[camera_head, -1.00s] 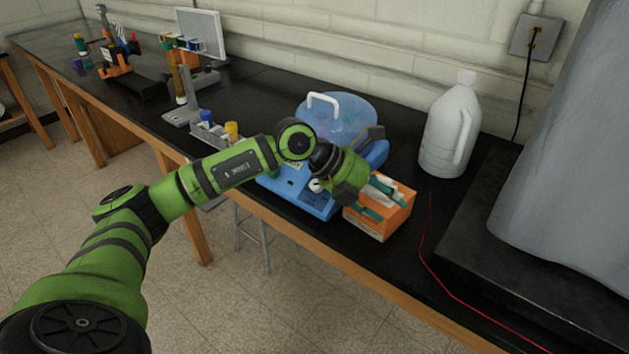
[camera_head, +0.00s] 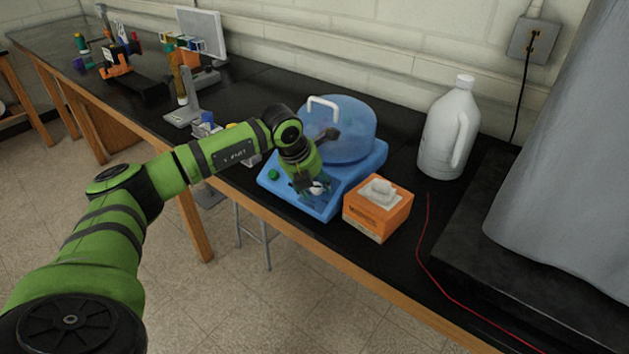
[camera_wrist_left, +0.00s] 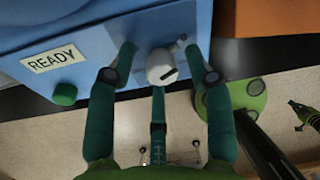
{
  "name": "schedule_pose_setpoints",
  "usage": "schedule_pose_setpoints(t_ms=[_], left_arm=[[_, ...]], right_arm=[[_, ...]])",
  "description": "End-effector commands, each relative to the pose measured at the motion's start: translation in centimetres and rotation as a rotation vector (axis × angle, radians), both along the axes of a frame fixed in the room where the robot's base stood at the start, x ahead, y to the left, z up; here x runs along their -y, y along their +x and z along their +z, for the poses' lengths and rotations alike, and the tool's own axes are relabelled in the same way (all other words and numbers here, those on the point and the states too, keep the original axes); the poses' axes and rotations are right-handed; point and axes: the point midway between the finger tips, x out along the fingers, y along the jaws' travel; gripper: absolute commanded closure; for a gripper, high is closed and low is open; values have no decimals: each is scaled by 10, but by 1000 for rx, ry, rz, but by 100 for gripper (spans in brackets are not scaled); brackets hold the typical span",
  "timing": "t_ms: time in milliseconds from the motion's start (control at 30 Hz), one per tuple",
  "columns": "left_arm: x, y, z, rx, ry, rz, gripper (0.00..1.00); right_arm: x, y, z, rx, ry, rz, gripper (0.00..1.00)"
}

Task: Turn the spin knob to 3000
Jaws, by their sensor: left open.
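A blue centrifuge (camera_head: 345,160) with a domed translucent lid and white handle stands on the black bench. Its white round knob (camera_wrist_left: 161,66), with a dark mark on one side, is on the front panel; it also shows in the head view (camera_head: 316,188). My left gripper (camera_wrist_left: 159,52) is open, its green fingers on either side of the knob and apart from it. A third finger is below the knob. In the head view my left gripper (camera_head: 313,186) is over the front panel, partly hiding it. Any 3000 marking is not readable.
A green button (camera_wrist_left: 65,94) and a READY label (camera_wrist_left: 54,55) are left of the knob. An orange tissue box (camera_head: 377,212) stands close to the right, a white jug (camera_head: 450,128) behind. At the wrist view's right edge, a small green and black part (camera_wrist_left: 302,112) may be my right gripper.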

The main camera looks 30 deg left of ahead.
Motion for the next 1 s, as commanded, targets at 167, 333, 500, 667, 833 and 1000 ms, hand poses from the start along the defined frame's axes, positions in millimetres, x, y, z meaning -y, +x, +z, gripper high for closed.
schedule_pose_setpoints(t_ms=[167,333,500,667,833,1000], left_arm=[[0,0,-1,0,-1,0,48],[1,0,-1,0,-1,0,96],[1,0,-1,1,-2,-1,100],[1,1,-1,3,4,-10,100],[1,1,-1,7,32,-54,100],[2,1,-2,13,89,-144,100]], right_arm=[[0,0,0,0,0,0,100],[0,0,0,1,0,0,100],[0,0,0,1,0,0,100],[-1,0,-2,1,1,0,100],[-1,0,-7,1,1,0,100],[-2,0,-18,1,2,0,100]])
